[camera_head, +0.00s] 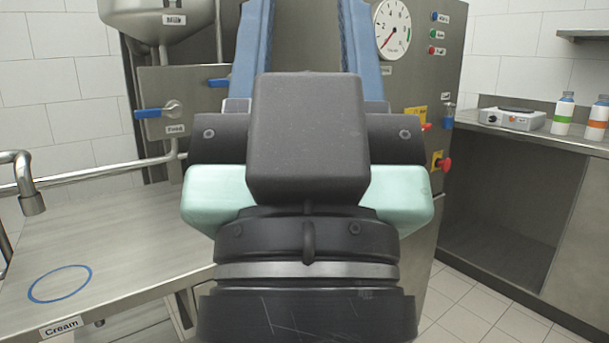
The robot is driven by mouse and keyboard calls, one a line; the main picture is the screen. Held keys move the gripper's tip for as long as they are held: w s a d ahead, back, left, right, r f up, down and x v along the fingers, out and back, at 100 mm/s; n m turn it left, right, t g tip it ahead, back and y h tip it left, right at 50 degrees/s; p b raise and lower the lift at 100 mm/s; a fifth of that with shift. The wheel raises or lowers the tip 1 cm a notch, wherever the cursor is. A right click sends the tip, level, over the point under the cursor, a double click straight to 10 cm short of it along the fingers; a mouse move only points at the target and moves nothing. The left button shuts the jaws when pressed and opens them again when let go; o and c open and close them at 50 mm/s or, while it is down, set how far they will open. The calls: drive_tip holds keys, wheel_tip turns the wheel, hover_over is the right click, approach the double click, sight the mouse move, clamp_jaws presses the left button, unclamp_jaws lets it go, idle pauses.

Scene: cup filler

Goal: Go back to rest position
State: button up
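My gripper (308,35) fills the middle of the view, close to the camera and pointing away from it. Its two blue fingers stand wide apart, and their far tips are cut off by the top edge. I see nothing held in the visible part between them, only the brownish-grey front of a machine behind. The dark gripper body and wrist hide much of the machine's lower front. No rest position is marked in view.
The steel machine (440,85) with a gauge (392,29) and buttons stands ahead. A steel table (150,240) with a blue ring (60,284) is at left, beside a pipe (33,200). A counter (545,135) with bottles and a small scale-like device (512,118) is at right. Floor shows lower right.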

wheel_tip(320, 180, up, 35)
drive_tip(key=p, duration=3.2)
drive_tip(key=shift+r+p, duration=0.15)
drive_tip(key=shift+p, duration=0.25)
drive_tip(key=shift+w+a, duration=0.1)
